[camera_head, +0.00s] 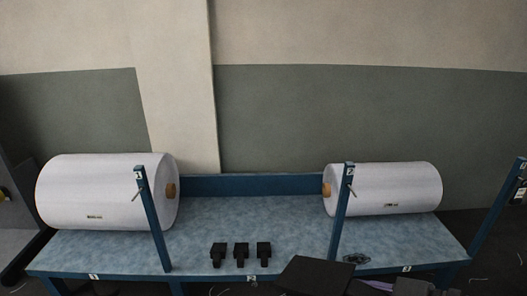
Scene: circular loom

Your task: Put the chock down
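Three small black blocks, which look like chocks, stand in a row near the front edge of the blue table: the left block (218,255), the middle block (241,254) and the right block (263,254). They are apart from each other and nothing touches them. Dark shapes that look like parts of my own arm cover the bottom edge right of centre. I see no gripper fingers of either arm, and no chock held in a gripper. Anything behind the dark shapes is hidden.
White rolls lie on the blue table (260,215), one at the left (100,190) and one at the right (395,190). Blue posts stand at the left (154,225), middle (341,215) and right (497,210). A small dark item (356,258) lies right of the middle post. The table centre is clear.

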